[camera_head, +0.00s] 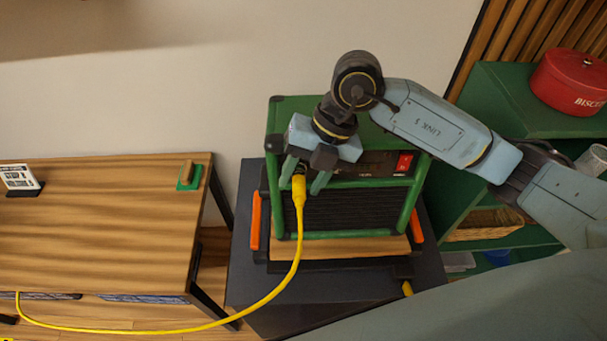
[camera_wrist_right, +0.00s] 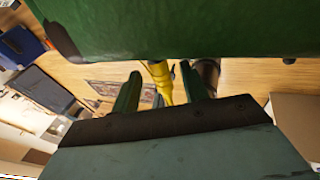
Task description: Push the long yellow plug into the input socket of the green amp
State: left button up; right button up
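The green amp (camera_head: 345,237) stands on a dark stand, with a red switch (camera_head: 404,163) at the right of its front panel. The long yellow plug (camera_head: 299,190) is at the upper left of the amp's front, its cable hanging below. My right gripper (camera_head: 303,184) is there, with one finger on each side of the plug. In the right wrist view the plug (camera_wrist_right: 162,82) shows between the spread fingers (camera_wrist_right: 162,90), with gaps on both sides. The input socket is hidden, and I cannot tell how deep the plug sits. My left gripper is not in view.
The yellow cable (camera_head: 250,313) sags left beneath a wooden table (camera_head: 100,215). Orange handles (camera_head: 255,221) flank a unit beneath the amp. A green shelf (camera_head: 505,98) with a red biscuit tin (camera_head: 570,84) stands at the right, behind my right arm.

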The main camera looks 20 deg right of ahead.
jog(key=v, duration=1.3)
jog(key=shift+r, duration=0.15)
